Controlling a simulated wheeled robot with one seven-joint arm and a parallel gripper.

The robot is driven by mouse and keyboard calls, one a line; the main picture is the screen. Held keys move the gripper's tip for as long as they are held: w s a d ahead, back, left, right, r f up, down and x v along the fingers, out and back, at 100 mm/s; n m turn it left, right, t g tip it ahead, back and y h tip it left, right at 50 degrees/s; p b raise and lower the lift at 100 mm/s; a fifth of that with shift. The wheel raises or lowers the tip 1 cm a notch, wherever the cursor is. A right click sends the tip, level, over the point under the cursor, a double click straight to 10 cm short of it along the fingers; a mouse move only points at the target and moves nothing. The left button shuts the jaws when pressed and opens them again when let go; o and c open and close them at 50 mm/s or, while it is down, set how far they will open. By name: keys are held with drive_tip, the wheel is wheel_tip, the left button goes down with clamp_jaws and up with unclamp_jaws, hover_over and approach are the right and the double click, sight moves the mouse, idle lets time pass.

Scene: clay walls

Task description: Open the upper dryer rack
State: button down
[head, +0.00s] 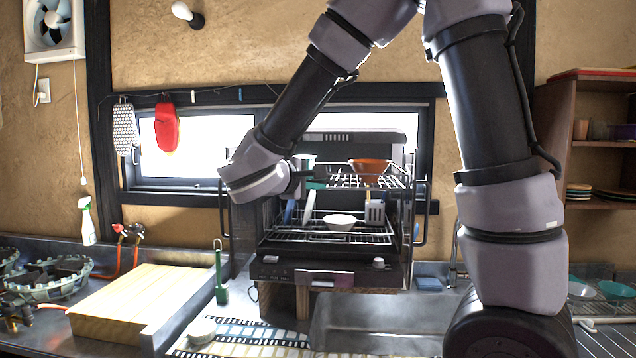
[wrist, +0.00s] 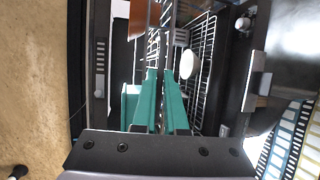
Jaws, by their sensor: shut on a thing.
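The dish dryer (head: 330,272) stands open in front, under the window. Its upper rack (head: 398,180) is a wire shelf with an orange-brown bowl (head: 370,168) at the right. My gripper (head: 318,185) is at the front left of the upper rack, partly hidden by my wrist. In the wrist view, the teal fingers of my gripper (wrist: 162,74) stand close on both sides of the wire edge of the upper rack (wrist: 166,38). They are shut on it. The lower rack (head: 290,237) holds a white bowl (head: 339,221) and a slotted spatula (head: 375,211).
A wooden board (head: 135,303) lies on the counter at the left. A green-handled tool (head: 221,280) stands by the dryer's left side. The sink (head: 375,320) is below the dryer. Shelves with dishes (head: 600,145) are on the right.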

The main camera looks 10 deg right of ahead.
drive_tip(key=c, duration=1)
unclamp_jaws()
drive_tip(key=shift+o, duration=0.2)
drive_tip(key=shift+a, duration=0.1)
drive_tip(key=v, duration=1)
drive_tip(key=shift+s+a, duration=0.2)
drive_tip(key=shift+s, duration=0.05)
drive_tip(key=shift+r, duration=0.1)
